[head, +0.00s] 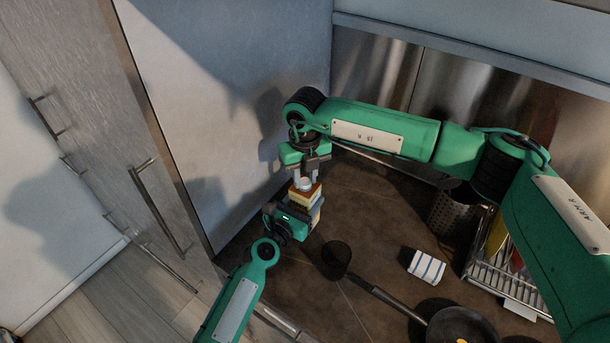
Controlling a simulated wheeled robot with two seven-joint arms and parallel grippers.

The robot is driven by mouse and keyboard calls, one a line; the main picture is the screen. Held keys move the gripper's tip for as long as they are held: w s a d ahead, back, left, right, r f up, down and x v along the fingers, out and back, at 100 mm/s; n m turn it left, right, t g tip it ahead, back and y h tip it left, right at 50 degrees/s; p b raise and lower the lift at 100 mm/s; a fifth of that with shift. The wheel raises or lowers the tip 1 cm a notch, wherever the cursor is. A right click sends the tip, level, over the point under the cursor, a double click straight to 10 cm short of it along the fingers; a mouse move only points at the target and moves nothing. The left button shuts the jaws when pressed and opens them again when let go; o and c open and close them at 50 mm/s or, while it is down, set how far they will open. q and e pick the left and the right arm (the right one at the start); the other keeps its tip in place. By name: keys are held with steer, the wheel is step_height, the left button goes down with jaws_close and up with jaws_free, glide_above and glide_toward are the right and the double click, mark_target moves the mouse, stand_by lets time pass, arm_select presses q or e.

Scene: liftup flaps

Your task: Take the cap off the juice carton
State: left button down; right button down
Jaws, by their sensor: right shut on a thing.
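The juice carton (305,200) is a small box with orange, cream and blue faces, standing over the dark counter at mid-frame. Its pale cap (304,184) is on top. My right gripper (305,178) comes down from above and is shut on the cap, a finger on each side. My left gripper (299,215) is against the lower part of the carton from the front left. Its fingers are mostly hidden, so I cannot tell whether they are closed on the carton.
A frying pan (458,328) lies at the lower right, with its handle toward the carton. A dish rack (499,282) and a dark perforated holder (452,212) stand to the right. A tall pale panel is close behind the carton.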

steer(key=n, duration=1.4)
steer(key=shift+n, duration=0.4)
steer(key=n, duration=0.4)
steer(key=shift+n, duration=0.3)
steer(key=n, duration=0.4)
steer(key=shift+r+n, duration=0.1)
steer(key=shift+n, duration=0.3)
steer(key=n, duration=0.4)
steer(key=shift+n, duration=0.4)
steer(key=n, duration=0.4)
steer(key=shift+n, duration=0.4)
steer(key=n, duration=0.4)
steer(key=shift+n, duration=0.4)
steer(key=shift+r, duration=0.2)
